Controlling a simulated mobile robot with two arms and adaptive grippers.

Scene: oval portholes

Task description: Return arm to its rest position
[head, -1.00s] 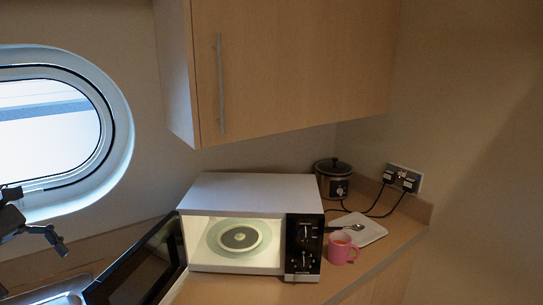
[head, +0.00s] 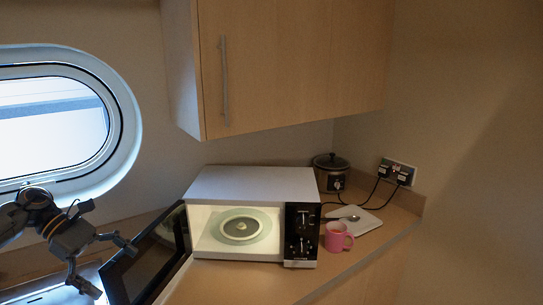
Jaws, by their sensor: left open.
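My left gripper (head: 114,270) is at the lower left of the head view, its two dark fingers spread apart with nothing between them. It is in front of the porthole wall, beside the open microwave door (head: 146,262), which it appears to overlap slightly; I cannot tell whether they touch. The white microwave (head: 255,182) stands on the counter to the right of the gripper with its door swung out to the left. A round turntable (head: 241,226) shows inside the lit cavity. My right gripper is not in view.
A pink mug (head: 338,238) stands just right of the microwave. A wooden wall cupboard (head: 290,65) hangs above. An oval porthole (head: 55,120) is at left.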

